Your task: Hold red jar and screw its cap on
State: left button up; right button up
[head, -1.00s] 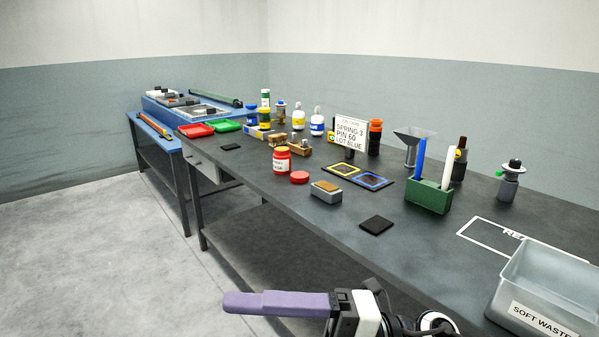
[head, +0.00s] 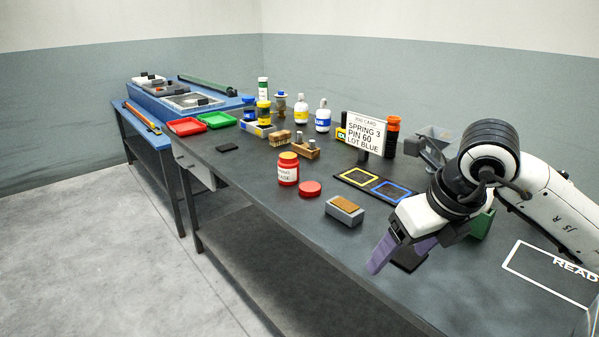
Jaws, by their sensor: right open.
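The red jar (head: 288,174) stands upright on the dark bench, with a white label on its front and an orange-yellow top. A round red cap (head: 310,188) lies flat on the bench just right of the jar, apart from it. My right gripper (head: 396,263), with purple fingers, is open and empty. It points down over the front part of the bench, to the right of the jar and cap and well apart from both. My left gripper is not in view.
A grey block with a brown top (head: 345,211) sits between cap and gripper. A black mat with yellow and blue frames (head: 372,185) and a job card (head: 366,132) are behind. Bottles and wooden blocks stand farther back. The bench left-front of the jar is clear.

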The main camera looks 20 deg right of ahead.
aim_at(288, 163)
jog(key=i, duration=1.35)
